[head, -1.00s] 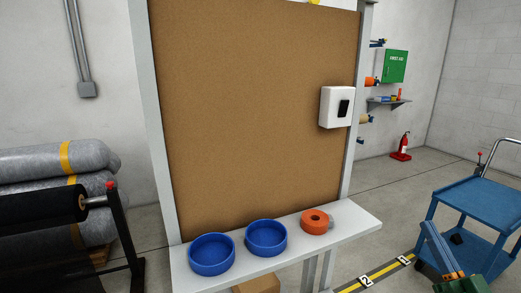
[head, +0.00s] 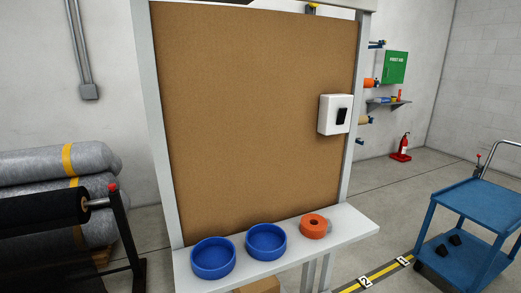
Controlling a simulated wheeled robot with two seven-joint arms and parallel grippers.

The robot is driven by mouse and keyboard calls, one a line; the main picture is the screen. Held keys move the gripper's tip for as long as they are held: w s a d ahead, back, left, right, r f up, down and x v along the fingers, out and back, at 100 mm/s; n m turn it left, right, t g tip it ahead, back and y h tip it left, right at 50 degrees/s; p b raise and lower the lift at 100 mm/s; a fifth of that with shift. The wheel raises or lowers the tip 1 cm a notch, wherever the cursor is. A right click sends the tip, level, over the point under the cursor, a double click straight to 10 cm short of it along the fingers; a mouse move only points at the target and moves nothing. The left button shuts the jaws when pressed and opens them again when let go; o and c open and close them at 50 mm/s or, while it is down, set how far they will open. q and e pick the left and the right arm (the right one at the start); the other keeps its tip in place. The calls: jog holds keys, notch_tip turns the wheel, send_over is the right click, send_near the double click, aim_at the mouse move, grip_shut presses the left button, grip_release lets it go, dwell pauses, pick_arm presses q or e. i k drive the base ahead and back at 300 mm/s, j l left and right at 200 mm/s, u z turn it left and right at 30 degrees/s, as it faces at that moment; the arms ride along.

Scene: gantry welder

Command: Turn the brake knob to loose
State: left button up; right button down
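No part that I can name for certain as the brake knob shows. A small red knob (head: 113,187) tops the black stand (head: 127,235) at the lower left. The stand bears the end of a dark roll (head: 45,208). How the knob is set is too small to tell. Neither of my grippers is in view.
Grey wrapped rolls (head: 55,163) lie at the left. A blue cart (head: 480,200) stands at the right; open floor lies between.

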aim_at(112, 187)
jog(key=u, duration=2.05)
jog(key=i+z, duration=0.4)
jog(key=i, duration=0.15)
jog(key=i+j+z, duration=0.2)
jog(key=i+z, duration=0.2)
jog(key=i, duration=0.15)
jog(key=i+j+z, duration=0.4)
jog(key=i, duration=0.15)
jog(key=i+j+z, duration=0.4)
jog(key=i+j, duration=0.05)
jog(key=i, duration=0.05)
